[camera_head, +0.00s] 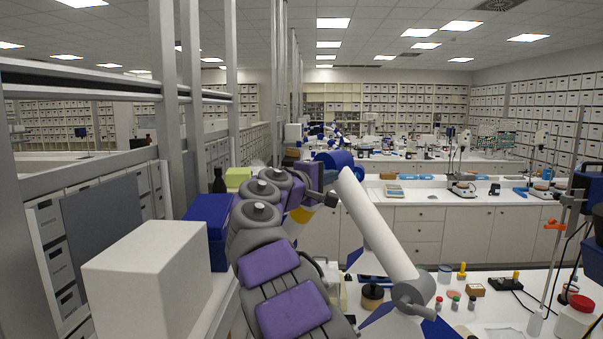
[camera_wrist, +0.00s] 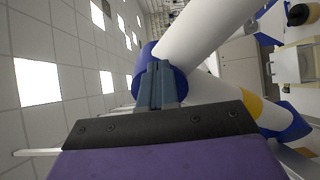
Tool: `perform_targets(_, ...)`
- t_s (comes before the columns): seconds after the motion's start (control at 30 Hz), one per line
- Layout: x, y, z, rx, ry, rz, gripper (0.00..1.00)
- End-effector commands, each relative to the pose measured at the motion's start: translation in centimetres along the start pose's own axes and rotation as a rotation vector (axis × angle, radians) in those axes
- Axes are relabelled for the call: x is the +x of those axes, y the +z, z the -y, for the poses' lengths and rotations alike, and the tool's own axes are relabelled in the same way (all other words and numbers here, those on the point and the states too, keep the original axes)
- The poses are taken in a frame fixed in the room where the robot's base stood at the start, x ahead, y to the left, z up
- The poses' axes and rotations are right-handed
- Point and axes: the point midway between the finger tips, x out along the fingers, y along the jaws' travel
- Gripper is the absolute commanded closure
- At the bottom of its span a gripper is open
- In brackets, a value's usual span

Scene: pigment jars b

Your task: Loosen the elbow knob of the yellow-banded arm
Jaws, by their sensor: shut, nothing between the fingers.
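The yellow-banded arm shows in the head view as a long white link (camera_head: 378,240) rising to a blue elbow (camera_head: 337,158). Its yellow band (camera_head: 301,215) shows low behind my arm. In the wrist view the round blue elbow piece (camera_wrist: 172,78) is straight ahead, between two white links, with the yellow band (camera_wrist: 251,103) at right. My gripper (camera_wrist: 160,68) is shut and empty, its fingers overlapping the blue elbow piece. I cannot tell whether they touch it. No separate knob shape stands out, since the fingers cover the middle. In the head view my gripper (camera_head: 331,177) is small beside the elbow.
A white box (camera_head: 148,280) and a blue box (camera_head: 208,230) stand on the left bench, near metal uprights (camera_head: 166,100). Small jars (camera_head: 455,303) and a stand with clamps (camera_head: 553,227) are on the right bench. The air above the right bench is mostly free.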

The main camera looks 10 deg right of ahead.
Motion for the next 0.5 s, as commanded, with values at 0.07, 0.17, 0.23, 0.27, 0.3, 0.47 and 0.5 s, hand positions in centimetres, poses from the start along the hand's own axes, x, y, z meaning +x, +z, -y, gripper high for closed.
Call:
perform_targets(0.07,0.00,-0.06,-0.21,-0.001,0.000,0.000,1.00)
perform_targets(0.17,0.01,-0.08,-0.36,0.000,-0.001,0.000,1.00)
perform_targets(0.23,0.01,-0.07,-0.49,0.000,0.000,-0.001,1.00)
perform_targets(0.27,0.01,-0.07,-0.54,0.000,0.000,0.000,1.00)
perform_targets(0.3,0.01,-0.07,-0.62,0.000,0.000,0.000,1.00)
perform_targets(0.47,0.24,0.09,-0.87,0.001,-0.001,0.000,1.00)
perform_targets(0.5,0.26,0.07,-0.90,0.001,-0.002,0.000,1.00)
